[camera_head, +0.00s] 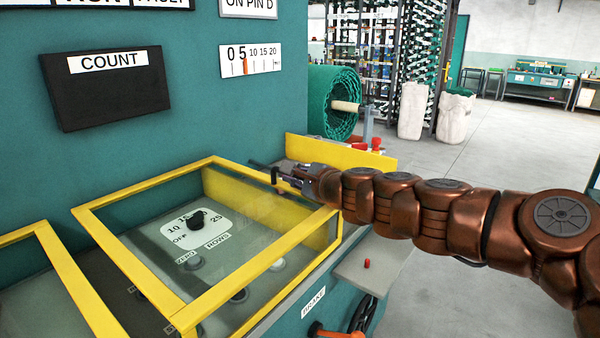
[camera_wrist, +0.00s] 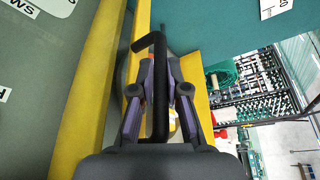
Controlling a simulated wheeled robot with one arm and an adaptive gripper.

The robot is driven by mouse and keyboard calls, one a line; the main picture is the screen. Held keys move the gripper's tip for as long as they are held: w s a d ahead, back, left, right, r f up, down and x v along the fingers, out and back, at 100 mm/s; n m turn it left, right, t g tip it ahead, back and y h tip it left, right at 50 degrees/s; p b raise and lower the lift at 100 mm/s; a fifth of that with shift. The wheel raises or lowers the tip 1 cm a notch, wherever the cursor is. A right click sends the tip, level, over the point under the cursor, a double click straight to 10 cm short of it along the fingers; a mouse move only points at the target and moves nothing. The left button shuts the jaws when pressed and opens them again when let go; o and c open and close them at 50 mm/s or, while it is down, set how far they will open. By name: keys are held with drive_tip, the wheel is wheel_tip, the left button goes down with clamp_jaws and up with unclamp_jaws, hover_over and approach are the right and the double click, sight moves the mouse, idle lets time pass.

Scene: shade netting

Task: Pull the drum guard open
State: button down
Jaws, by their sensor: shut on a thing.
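The drum guard appears to be the yellow panel (camera_head: 340,153) at the end of the green machine, beyond the clear control cover. In the wrist view a yellow panel (camera_wrist: 194,72) stands just behind the fingers. A black bar handle (camera_wrist: 158,92) with a bent end runs lengthwise between my gripper's fingers. My gripper (camera_wrist: 160,100) is shut on this handle. In the head view my gripper (camera_head: 284,176) is at the far corner of the clear cover, with the dark handle (camera_head: 262,166) poking out past it. How the handle joins the panel is hidden.
A yellow-framed clear cover (camera_head: 270,240) over a dial and buttons lies left of my arm. A small grey shelf (camera_head: 372,265) with a red button is below my arm. Green netting roll (camera_head: 333,102) and yarn racks stand behind. Open floor lies to the right.

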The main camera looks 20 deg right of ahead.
drive_tip(key=shift+s+a, duration=0.3)
drive_tip(key=shift+a, duration=0.15)
drive_tip(key=c, duration=1.2)
unclamp_jaws()
drive_tip(key=shift+w, duration=0.1)
drive_tip(key=shift+d, duration=0.1)
wheel_tip(320, 180, up, 2)
hover_over(324, 216)
drive_tip(key=w, duration=0.2)
drive_tip(key=shift+s+r, duration=0.1)
drive_tip(key=shift+r, duration=0.05)
drive_tip(key=shift+s+r, duration=0.1)
drive_tip(key=shift+s, duration=0.75)
